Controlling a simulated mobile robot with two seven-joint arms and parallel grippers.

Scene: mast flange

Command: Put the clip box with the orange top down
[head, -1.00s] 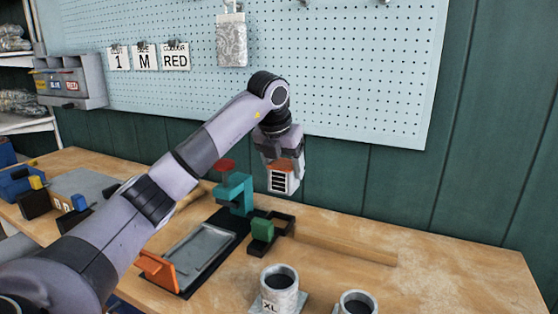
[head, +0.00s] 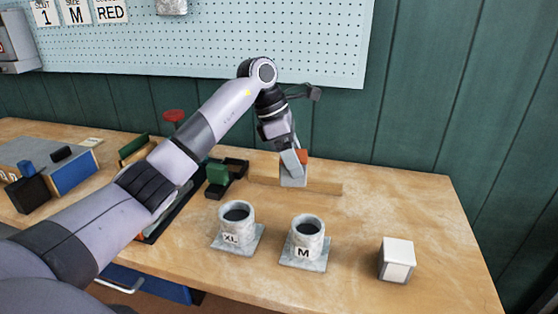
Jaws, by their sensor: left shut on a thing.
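The clip box with the orange top (head: 294,178) is a small pale box with an orange patch near its top. It is at the lower end of my left gripper (head: 294,162), which is shut on it. The box is in front of the wooden strip at the back of the table (head: 430,210). I cannot tell whether its bottom touches the tabletop. The gripper hides part of the orange top. My right gripper is not in view.
Two grey cups stand on square bases, marked XL (head: 237,224) and M (head: 306,240). A white-topped box (head: 397,260) stands at the right. A green-and-black fixture (head: 219,178) is left of the held box. The tabletop right of the wooden strip is clear.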

